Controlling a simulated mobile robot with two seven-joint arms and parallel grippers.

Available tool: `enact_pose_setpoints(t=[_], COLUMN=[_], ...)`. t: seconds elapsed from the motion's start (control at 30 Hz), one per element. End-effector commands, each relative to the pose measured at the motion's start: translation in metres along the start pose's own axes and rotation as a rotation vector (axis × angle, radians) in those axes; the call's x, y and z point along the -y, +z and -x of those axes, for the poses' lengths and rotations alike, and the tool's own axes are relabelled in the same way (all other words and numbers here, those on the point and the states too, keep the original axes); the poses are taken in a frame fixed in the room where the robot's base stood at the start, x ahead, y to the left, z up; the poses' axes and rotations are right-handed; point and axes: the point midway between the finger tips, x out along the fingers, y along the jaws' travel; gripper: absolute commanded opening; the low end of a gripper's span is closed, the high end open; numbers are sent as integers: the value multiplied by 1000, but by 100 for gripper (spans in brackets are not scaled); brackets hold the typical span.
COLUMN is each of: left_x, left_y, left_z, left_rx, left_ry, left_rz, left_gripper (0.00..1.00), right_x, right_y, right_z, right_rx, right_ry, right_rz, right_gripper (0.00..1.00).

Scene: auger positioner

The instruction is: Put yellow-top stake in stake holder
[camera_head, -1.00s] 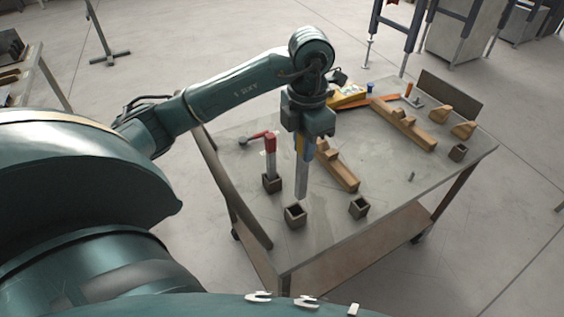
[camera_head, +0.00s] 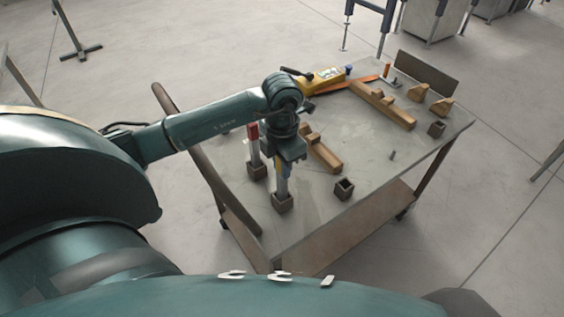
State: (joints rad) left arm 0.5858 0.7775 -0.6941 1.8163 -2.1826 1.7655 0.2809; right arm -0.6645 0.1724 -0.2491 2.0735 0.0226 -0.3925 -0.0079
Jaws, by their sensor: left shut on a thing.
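The yellow-top stake (camera_head: 282,185) is a grey upright bar with a bit of yellow showing just under my left gripper (camera_head: 280,163). My left gripper is shut on its upper part. The stake's lower end meets a small dark square stake holder (camera_head: 282,203) near the table's front left and appears to be inside its opening. The holder's inside is hidden by the stake. A red-top stake (camera_head: 254,148) stands upright in another holder (camera_head: 257,171) just left of my gripper. My right gripper is not in view.
An empty square holder (camera_head: 344,189) stands to the right, and another (camera_head: 436,129) near the table's right edge. Wooden blocks (camera_head: 325,157) lie behind my gripper. A yellow tool (camera_head: 323,79) lies at the back.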

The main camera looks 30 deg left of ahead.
Motion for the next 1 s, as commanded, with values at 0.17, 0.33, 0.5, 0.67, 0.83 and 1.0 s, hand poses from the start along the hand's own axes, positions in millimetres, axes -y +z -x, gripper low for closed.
enact_pose_setpoints(t=[0.17, 0.33, 0.5, 0.67, 0.83, 1.0], left_x=[0, 0, 0, 0, 0, -1], left_y=[0, 0, 0, 0, 0, 1], left_z=[-1, -3, -2, -2, 4, 28], left_rx=[1, 0, 0, 0, 0, 6], left_ry=[1, 1, 0, 0, 0, 4], left_rz=[0, 1, 1, 1, 1, 0], left_gripper=[0, 27, 41, 42, 42, 42], right_x=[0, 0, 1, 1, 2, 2], right_y=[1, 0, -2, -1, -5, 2], right_z=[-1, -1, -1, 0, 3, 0], right_rx=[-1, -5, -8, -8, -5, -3], right_ry=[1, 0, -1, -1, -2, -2], right_rz=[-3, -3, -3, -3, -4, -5], right_gripper=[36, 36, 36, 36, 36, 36])
